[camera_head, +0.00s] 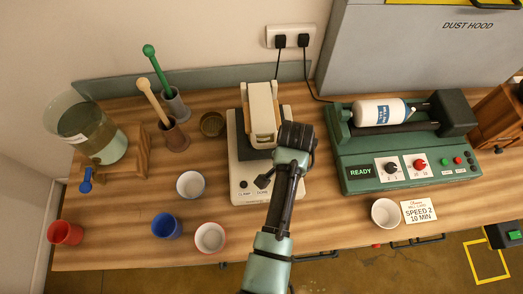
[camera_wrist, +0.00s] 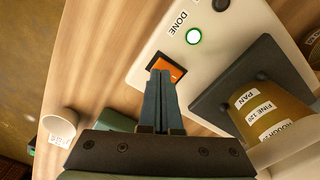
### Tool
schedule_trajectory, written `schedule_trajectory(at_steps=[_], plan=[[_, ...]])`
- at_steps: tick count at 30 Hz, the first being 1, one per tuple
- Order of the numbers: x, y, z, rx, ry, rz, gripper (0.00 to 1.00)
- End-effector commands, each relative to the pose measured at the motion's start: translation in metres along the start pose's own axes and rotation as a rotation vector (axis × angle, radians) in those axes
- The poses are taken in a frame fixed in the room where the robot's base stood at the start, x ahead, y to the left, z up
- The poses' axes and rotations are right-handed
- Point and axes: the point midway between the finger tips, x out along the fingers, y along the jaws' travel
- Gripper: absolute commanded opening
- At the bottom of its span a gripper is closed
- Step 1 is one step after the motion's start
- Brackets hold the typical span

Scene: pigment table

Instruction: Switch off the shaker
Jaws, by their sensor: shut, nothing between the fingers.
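The shaker (camera_head: 245,172) stands in the middle of the table, with a pale base, a black plate and a clamped sieve stack (camera_wrist: 262,112) labelled PAN, FINE 120 and ROUGH. In the wrist view its base (camera_wrist: 205,75) carries an orange rocker switch (camera_wrist: 174,66), a green lamp (camera_wrist: 194,36) that is lit next to the word DONE, and a black knob (camera_wrist: 221,4). My gripper (camera_wrist: 160,76) is shut and empty. Its fingertips overlap the near edge of the switch in the picture; I cannot tell whether they touch it. In the head view my arm hides the switch.
A green roller machine (camera_head: 400,158) with a white jar (camera_head: 380,112) stands to the right. Cups, including a blue cup (camera_head: 166,226) and a white-and-red cup (camera_head: 210,237), stand front left. Pestles in mortars (camera_head: 172,138) are back left. A white cup (camera_head: 385,212) stands front right.

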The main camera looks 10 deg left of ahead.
Motion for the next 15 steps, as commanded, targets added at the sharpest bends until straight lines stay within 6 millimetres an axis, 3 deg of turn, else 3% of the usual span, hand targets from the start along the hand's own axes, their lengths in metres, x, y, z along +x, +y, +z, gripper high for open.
schedule_trajectory(at_steps=[15], plan=[[0.0082, 0.0001, 0.0001, 0.000, -0.001, 0.000, 0.00]])
